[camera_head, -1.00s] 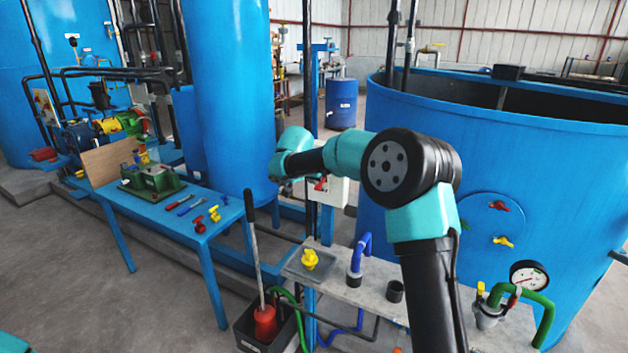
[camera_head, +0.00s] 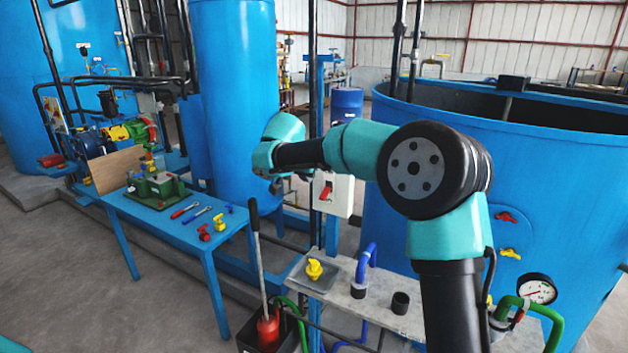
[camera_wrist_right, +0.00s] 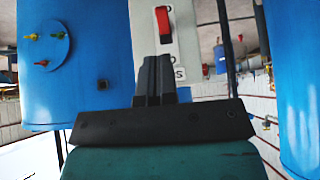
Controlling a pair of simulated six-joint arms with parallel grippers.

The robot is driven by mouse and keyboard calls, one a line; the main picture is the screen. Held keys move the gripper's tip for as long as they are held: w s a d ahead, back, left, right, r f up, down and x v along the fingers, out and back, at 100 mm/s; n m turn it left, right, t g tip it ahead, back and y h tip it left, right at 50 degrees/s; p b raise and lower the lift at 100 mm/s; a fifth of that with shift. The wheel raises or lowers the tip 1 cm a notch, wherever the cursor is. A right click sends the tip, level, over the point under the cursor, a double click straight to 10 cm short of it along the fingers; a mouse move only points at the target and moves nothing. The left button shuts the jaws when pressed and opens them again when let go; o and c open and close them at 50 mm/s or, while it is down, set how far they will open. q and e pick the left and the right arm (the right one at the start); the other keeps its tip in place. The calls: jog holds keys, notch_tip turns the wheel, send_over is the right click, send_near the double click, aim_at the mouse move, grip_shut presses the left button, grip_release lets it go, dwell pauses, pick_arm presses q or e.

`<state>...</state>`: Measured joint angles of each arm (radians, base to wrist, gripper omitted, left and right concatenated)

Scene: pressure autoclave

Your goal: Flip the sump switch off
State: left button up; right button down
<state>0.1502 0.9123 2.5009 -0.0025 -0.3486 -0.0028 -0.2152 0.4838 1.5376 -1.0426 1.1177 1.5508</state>
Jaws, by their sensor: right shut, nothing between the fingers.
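The sump switch is a white-grey box (camera_head: 343,194) with a red lever (camera_head: 326,191), at the middle of the head view beside a dark post. In the right wrist view, the box (camera_wrist_right: 185,38) fills the upper middle, and the red lever (camera_wrist_right: 163,24) lies beyond the fingertips. My right gripper (camera_head: 284,186) is left of the box in the head view, partly hidden by its own wrist. In the wrist view its fingers (camera_wrist_right: 155,62) are together and empty, pointing toward the lever with a visible gap. A label below the lever is partly covered. My left gripper is out of view.
A blue tank (camera_head: 550,170) stands right of the switch, and a tall blue cylinder (camera_head: 235,100) stands left. Below is a grey bench (camera_head: 385,317) with a yellow valve (camera_head: 314,269). A blue table (camera_head: 172,222) with tools is at left.

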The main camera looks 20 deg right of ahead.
jog(key=shift+s+a+r, duration=0.85)
jog(key=shift+a+r, duration=0.05)
jog(key=shift+a, duration=0.2)
jog(key=s+a+f+n+g+y, duration=0.1)
jog(key=s+a+f+n+y, duration=0.15)
jog(key=f, duration=0.95)
jog(key=s+a+f+n+g+y, duration=0.15)
jog(key=s+f, duration=0.25)
jog(key=f, duration=0.7)
jog(key=s+a+f+n+g+y, duration=0.1)
jog(key=s+a+f+n+y, duration=0.15)
jog(key=f, duration=0.95)
jog(key=s+f+n+y, duration=0.1)
jog(key=s+f, duration=0.8)
jog(key=s, duration=0.3)
jog(key=s+f+n+y, duration=0.1)
jog(key=s+f+y, duration=0.1)
jog(key=s+f, duration=0.7)
jog(key=s, duration=0.3)
jog(key=shift+s, duration=0.35)
jog(key=shift+d, duration=0.1)
